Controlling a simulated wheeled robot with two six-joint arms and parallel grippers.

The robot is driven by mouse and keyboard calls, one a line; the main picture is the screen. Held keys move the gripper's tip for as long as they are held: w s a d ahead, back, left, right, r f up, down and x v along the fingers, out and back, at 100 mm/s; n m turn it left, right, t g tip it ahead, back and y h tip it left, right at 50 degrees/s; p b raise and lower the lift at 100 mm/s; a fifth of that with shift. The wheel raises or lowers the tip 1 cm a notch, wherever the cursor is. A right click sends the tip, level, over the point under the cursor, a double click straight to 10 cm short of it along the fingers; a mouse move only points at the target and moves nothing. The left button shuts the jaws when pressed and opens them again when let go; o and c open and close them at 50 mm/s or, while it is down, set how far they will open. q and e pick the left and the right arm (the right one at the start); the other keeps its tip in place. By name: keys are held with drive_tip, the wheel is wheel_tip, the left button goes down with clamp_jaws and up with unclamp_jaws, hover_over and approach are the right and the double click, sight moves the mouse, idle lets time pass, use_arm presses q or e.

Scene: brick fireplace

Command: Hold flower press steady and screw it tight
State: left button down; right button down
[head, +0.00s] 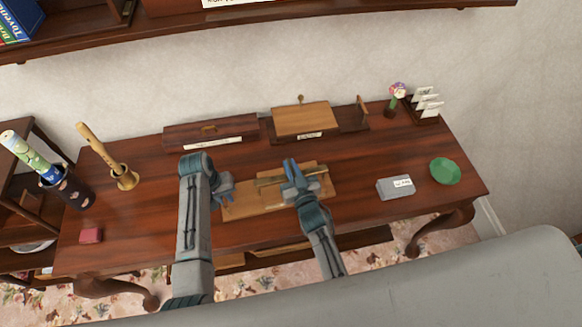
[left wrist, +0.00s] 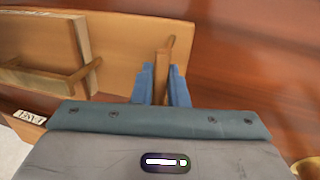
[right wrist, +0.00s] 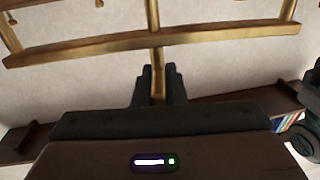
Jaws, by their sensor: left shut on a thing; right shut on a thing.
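The flower press (head: 255,207) lies near the middle of the table, a light wooden board with a thicker block and a brass bar (head: 275,178) on it. My left gripper (head: 227,186) is at the press's left end. In the left wrist view its blue fingers are shut on an upright wooden handle (left wrist: 161,77) of the board (left wrist: 125,40). My right gripper (head: 291,168) is over the brass bar. In the right wrist view its dark fingers are shut on a thin brass piece (right wrist: 157,82) in front of a long brass bar (right wrist: 100,45). The screw itself is not clearly visible.
Behind the press stand a dark box (head: 190,132) and a second wooden press-like stand (head: 305,120).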

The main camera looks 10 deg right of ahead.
drive_tip(key=shift+m+h, duration=0.3)
drive_tip(key=shift+h, duration=0.2)
drive_tip(key=c, duration=1.5)
unclamp_jaws()
drive_tip(key=s, duration=0.4)
drive_tip(key=s+d, duration=0.1)
drive_tip(key=s, duration=0.7)
drive_tip(key=shift+d, duration=0.15)
drive_tip(key=shift+o, duration=0.6)
